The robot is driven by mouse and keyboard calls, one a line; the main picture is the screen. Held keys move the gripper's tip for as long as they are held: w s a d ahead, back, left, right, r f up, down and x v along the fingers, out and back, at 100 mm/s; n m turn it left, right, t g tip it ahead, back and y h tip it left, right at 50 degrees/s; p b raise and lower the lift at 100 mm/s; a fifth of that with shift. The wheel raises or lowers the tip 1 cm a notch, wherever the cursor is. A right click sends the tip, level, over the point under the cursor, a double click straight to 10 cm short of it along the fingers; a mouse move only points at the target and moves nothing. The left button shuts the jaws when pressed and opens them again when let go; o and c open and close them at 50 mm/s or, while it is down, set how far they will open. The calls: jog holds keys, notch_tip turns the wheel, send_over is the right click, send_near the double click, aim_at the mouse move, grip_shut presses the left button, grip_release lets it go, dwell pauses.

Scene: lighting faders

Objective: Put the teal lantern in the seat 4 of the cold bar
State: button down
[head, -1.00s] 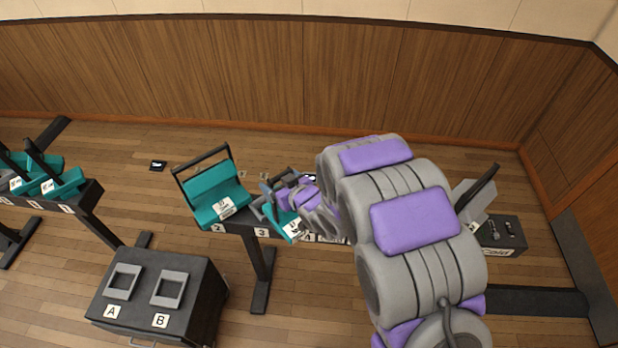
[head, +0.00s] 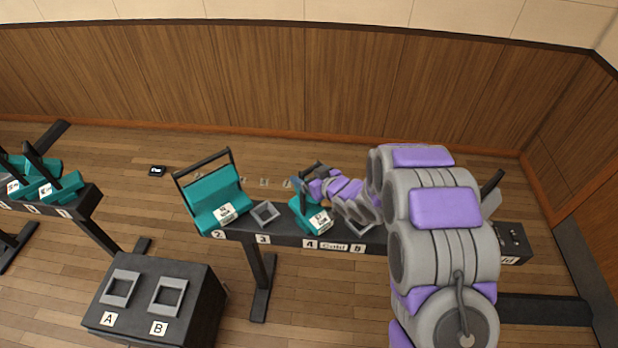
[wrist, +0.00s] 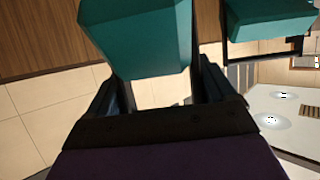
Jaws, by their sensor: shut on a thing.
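A teal lantern (head: 308,216) with a white label stands at the seat marked 4 on the cold bar (head: 285,240) in the head view. My gripper (head: 312,180) is shut on it from behind and above. In the wrist view the teal lantern (wrist: 145,40) fills the space between the two fingers. My arm hides part of the bar to the right. I cannot tell whether the lantern is fully down in the seat.
A larger teal lantern (head: 213,197) stands at seat 2, and seat 3 (head: 265,213) is an empty grey frame. A dark cart (head: 150,295) with empty seats A and B stands in front. More teal lanterns (head: 60,187) are on a bar at left.

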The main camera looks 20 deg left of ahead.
jog(key=shift+d+f, duration=0.1)
jog(key=shift+f, duration=0.25)
jog(key=shift+d, duration=0.3)
jog(key=shift+c, duration=0.4)
grip_release()
jog(key=shift+d, duration=0.1)
jog(key=shift+o, duration=0.4)
jog(key=p+v, duration=0.1)
jog(key=v, duration=1)
jog(key=shift+s+d+r, duration=0.15)
jog(key=shift+s+d, duration=0.1)
